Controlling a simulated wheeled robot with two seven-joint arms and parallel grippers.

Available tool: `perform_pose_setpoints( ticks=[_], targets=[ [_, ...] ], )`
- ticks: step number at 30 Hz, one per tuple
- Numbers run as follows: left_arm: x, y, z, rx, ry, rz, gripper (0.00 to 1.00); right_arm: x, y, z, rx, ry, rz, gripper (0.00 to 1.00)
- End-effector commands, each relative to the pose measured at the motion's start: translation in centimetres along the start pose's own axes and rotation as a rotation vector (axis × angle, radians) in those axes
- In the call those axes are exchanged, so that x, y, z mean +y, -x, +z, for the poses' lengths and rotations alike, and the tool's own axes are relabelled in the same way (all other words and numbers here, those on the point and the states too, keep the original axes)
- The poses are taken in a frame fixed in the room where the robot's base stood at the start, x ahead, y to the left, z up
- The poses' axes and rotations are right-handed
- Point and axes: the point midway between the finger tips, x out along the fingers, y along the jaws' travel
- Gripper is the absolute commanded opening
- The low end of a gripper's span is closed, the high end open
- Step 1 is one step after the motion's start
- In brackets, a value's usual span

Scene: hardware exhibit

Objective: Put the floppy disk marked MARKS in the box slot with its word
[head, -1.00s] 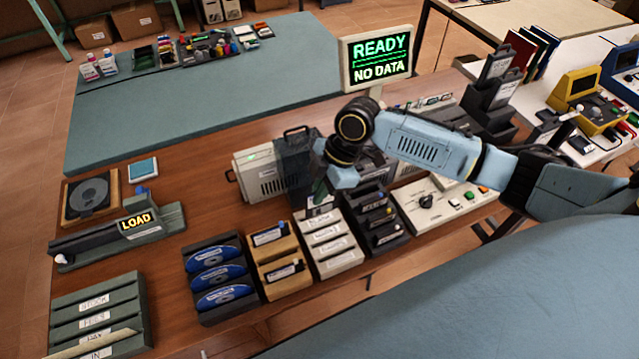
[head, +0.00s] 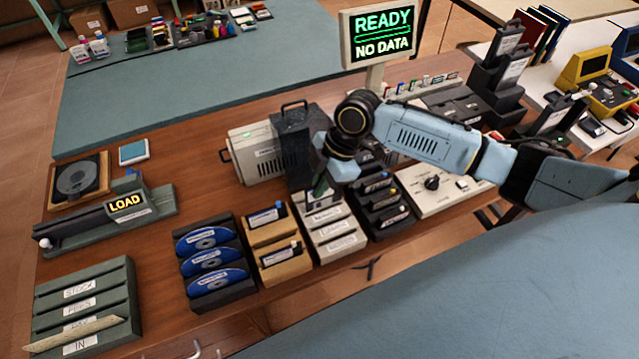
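My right gripper (head: 320,190) points down over the back of a pale box (head: 333,230) whose slots carry white word labels. A small dark green piece shows at its fingertips; I cannot tell whether it is a held disk or part of the gripper. The labels on the pale box are too small to read. Beside it on the right, a black rack (head: 392,222) holds several dark disks with small labels. No word MARKS can be read anywhere. My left gripper is out of view.
A tan rack (head: 268,238) and a dark rack with blue discs (head: 215,268) stand left of the pale box. A dark upright case (head: 297,135) stands close behind the gripper. A green tray (head: 85,300) and the LOAD device (head: 110,220) are further left. Bare wood lies between.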

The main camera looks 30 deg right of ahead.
Motion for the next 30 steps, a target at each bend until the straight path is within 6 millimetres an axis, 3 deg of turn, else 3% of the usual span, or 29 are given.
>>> perform_pose_setpoints(
  ticks=[30],
  targets=[
    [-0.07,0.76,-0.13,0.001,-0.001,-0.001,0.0,0.02,0.03,-0.1,0.0,0.0,0.0,0.0]
  ],
)
